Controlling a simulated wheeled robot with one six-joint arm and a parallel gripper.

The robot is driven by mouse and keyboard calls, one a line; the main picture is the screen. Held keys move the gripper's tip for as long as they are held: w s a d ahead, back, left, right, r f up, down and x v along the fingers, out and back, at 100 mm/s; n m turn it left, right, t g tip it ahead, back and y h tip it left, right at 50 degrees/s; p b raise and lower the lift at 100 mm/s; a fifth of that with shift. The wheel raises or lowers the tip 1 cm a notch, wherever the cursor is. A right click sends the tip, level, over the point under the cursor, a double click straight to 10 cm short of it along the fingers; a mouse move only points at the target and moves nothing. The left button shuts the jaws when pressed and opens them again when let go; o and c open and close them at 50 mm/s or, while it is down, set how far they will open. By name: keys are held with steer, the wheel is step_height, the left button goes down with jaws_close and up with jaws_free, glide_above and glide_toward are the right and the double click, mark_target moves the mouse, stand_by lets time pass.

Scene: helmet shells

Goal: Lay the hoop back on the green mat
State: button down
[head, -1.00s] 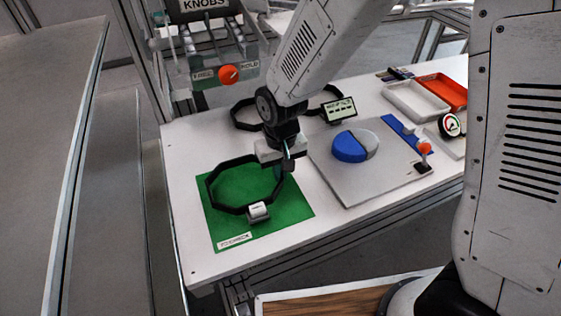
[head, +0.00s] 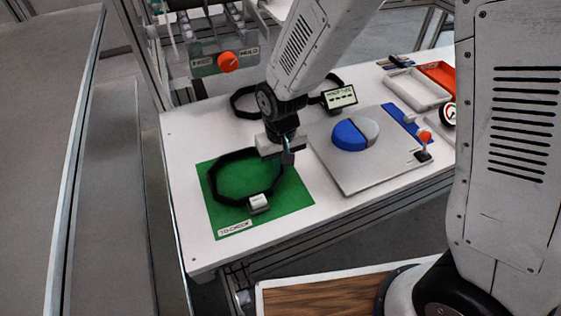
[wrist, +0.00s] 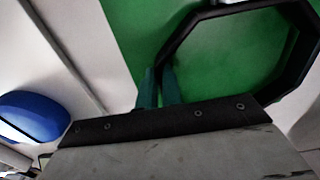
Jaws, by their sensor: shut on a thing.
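The hoop (head: 213,182) is a black octagonal ring with a small white block on its near side. It lies roughly level over the green mat (head: 292,195), within its outline; I cannot tell whether it touches the mat all round. My gripper (head: 288,158) is at the hoop's right side, pointing down, shut on its rim. In the wrist view the green-tipped fingers (wrist: 157,85) meet at one end of the black hoop (wrist: 190,28), above the green mat (wrist: 235,65). The gripped spot is partly hidden by the fingers.
A grey board with a blue and grey disc (head: 350,135) lies right of the mat. A second black ring (head: 240,103) and a small display (head: 339,97) stand behind my gripper. Trays (head: 418,90) are at the back right. The white tabletop is clear left of the mat.

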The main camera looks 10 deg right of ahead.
steer(key=shift+f, duration=0.2)
steer(key=c, duration=2)
jaws_free()
steer(key=shift+f, duration=0.1)
steer(key=o, duration=0.5)
step_height(320, 180, up, 8)
steer(key=shift+f, duration=0.1)
steer(key=s+d+r+m+t, duration=0.1)
steer(key=s+d+r+m, duration=0.2)
steer(key=s+d+r, duration=1.5)
steer(key=s+d, duration=0.1)
steer(key=d, duration=0.1)
steer(key=shift+s+d+r, duration=0.15)
steer(key=shift+s+d, duration=0.15)
steer(key=shift+d, duration=0.1)
